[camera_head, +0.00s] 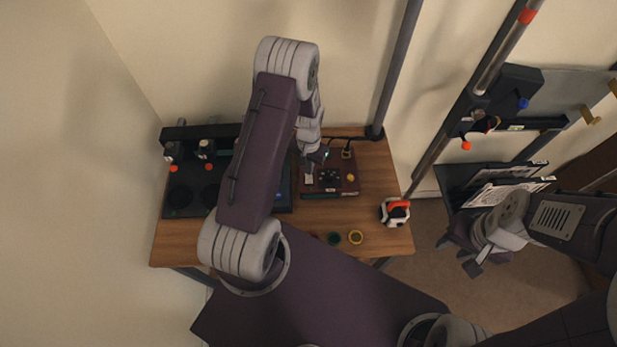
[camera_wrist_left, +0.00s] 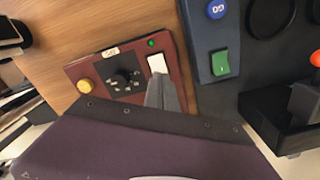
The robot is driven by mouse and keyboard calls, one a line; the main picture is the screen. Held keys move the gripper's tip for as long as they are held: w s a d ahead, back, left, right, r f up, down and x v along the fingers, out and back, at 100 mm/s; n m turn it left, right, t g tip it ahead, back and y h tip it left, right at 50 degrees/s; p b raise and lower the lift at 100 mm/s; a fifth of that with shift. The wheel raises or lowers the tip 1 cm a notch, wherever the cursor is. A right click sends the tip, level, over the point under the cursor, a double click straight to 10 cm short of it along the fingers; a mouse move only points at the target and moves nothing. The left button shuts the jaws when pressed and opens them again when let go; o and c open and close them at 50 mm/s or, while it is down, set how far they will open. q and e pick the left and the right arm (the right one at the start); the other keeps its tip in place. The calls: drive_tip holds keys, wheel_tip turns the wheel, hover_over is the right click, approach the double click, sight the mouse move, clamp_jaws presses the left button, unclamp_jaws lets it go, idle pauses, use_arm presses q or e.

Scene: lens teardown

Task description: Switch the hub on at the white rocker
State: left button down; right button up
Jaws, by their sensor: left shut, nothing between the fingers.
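The hub is a dark red box (camera_head: 345,187) on the wooden table. In the left wrist view the hub (camera_wrist_left: 82,69) carries a white rocker (camera_wrist_left: 157,63), a small green light (camera_wrist_left: 151,43), a black knob (camera_wrist_left: 124,76) and a yellow button (camera_wrist_left: 84,85). The rocker (camera_head: 308,179) is small in the head view. My left gripper (camera_head: 317,160) is shut and empty above the hub. In the left wrist view its fingertips (camera_wrist_left: 160,82) overlap the rocker's near end; I cannot tell whether they touch it. My right gripper (camera_head: 470,258) hangs off the table's right side, its jaws unclear.
A dark blue-grey unit (camera_wrist_left: 207,42) with a blue button and a green switch (camera_wrist_left: 221,64) stands beside the hub. A white-and-orange object (camera_head: 396,212) lies at the table's right edge. A green and a yellow ring (camera_head: 356,237) lie near the front. My left arm hides the table's middle.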

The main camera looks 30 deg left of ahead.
use_arm(q)
drive_tip(key=shift+f+b, duration=0.8)
drive_tip(key=shift+f, duration=0.25)
idle(0.4)
drive_tip(key=shift+r, duration=0.1)
wheel_tip(320, 180, up, 7)
drive_tip(key=p, duration=0.6)
idle(0.4)
drive_tip(key=shift+s, duration=0.1)
